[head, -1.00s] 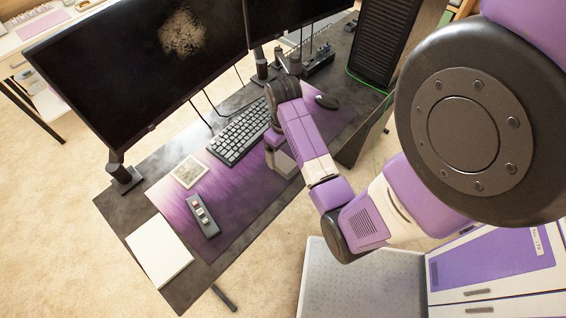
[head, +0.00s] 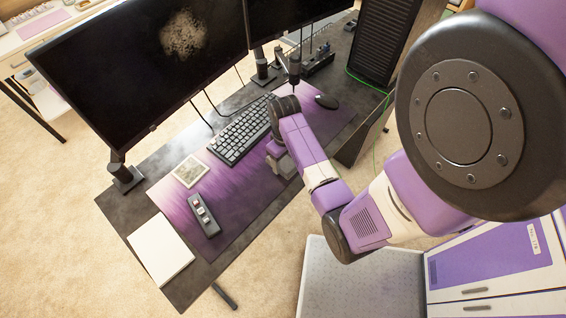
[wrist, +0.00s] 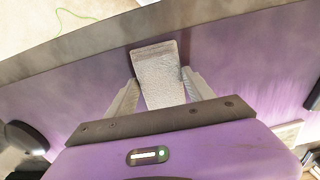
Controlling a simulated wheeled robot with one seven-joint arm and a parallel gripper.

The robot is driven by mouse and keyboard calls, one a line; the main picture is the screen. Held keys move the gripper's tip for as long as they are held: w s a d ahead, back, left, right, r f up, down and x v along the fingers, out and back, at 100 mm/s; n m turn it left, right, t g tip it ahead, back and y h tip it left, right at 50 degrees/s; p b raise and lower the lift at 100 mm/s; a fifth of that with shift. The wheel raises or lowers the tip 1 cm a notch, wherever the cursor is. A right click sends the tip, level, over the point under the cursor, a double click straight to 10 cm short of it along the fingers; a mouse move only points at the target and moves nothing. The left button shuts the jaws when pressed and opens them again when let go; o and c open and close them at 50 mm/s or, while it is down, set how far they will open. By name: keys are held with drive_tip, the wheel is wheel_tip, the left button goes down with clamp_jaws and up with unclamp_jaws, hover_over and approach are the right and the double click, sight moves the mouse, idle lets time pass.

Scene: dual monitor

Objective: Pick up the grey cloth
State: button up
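The grey cloth (wrist: 158,78) is a light grey, narrow folded-looking piece over the purple desk mat, in the middle of the wrist view. My gripper (wrist: 160,76) has its two fingers spread, one on each side of the cloth, with the tips close to its edges. I cannot tell whether they touch it. In the head view my gripper (head: 280,162) is low over the mat's front edge, right of the keyboard, and my arm hides most of the cloth there.
The purple mat (head: 240,195) holds a keyboard (head: 240,131), a mouse (head: 326,102), a remote-like device (head: 204,214) and a small square picture (head: 190,171). A white pad (head: 160,249) lies at the left. The left monitor (head: 110,85) has a dusty patch. A PC tower (head: 388,40) stands at right.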

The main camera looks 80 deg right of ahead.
sight(284, 162)
drive_tip(key=shift+c, duration=1.3)
drive_tip(key=shift+r, duration=0.1)
wheel_tip(284, 162, up, 10)
drive_tip(key=shift+b, duration=0.35)
